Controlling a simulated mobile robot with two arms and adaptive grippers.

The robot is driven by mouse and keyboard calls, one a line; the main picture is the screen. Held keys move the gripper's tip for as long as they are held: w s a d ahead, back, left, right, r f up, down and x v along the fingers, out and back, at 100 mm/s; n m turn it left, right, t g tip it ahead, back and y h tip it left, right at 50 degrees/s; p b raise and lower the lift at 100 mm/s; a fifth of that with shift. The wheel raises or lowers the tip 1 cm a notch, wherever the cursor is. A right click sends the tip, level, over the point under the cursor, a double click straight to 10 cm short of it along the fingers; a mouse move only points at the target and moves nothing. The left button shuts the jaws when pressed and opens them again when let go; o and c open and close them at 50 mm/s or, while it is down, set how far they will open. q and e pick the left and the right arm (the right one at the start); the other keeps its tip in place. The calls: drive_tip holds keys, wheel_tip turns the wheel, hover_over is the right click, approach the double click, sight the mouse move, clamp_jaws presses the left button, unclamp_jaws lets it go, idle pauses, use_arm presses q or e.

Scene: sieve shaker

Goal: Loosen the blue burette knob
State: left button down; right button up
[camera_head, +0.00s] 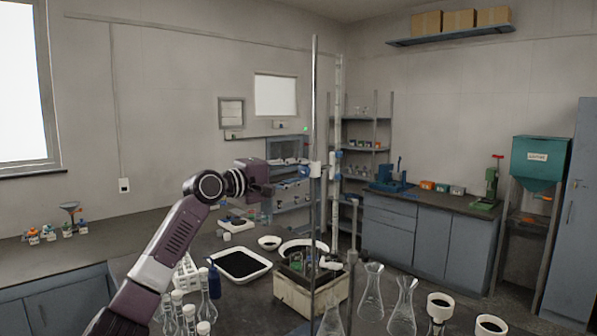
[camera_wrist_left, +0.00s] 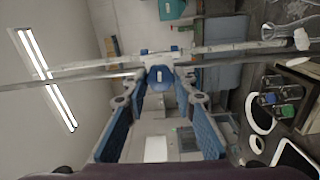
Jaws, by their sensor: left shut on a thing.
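The blue burette knob (camera_wrist_left: 160,76) shows between my fingertips in the left wrist view. In the head view it is a small blue spot (camera_head: 315,170) at the clamp on the upright metal rod (camera_head: 315,90). The white clamp (camera_wrist_left: 154,59) reaches from the rod to the glass burette (camera_head: 338,110), which stands upright behind the rod. My left gripper (camera_wrist_left: 162,80) is shut on the knob, one finger on each side. In the head view the gripper (camera_head: 300,174) meets the rod from the left. My right gripper is not in view.
Below the arm stand a white tray of dark material (camera_head: 262,274), a blue bottle (camera_head: 214,281) and a tube rack (camera_head: 186,272). The air around the clamp is mostly free.

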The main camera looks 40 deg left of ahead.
use_arm(q)
drive_tip(key=c, duration=2.7)
unclamp_jaws()
drive_tip(key=shift+n, duration=0.5)
drive_tip(key=shift+c, duration=0.2)
drive_tip(key=o, duration=1.1)
drive_tip(key=shift+s, duration=0.1)
drive_tip(key=shift+s+a+f, duration=0.1)
drive_tip(key=shift+s+a, duration=0.05)
drive_tip(key=shift+s, duration=0.4)
drive_tip(key=shift+s+a, duration=0.15)
drive_tip(key=shift+s, duration=1.65)
drive_tip(key=shift+s+a, duration=0.15)
drive_tip(key=shift+s, duration=1.6)
drive_tip(key=shift+s+a, duration=0.15)
drive_tip(key=shift+s, duration=1.65)
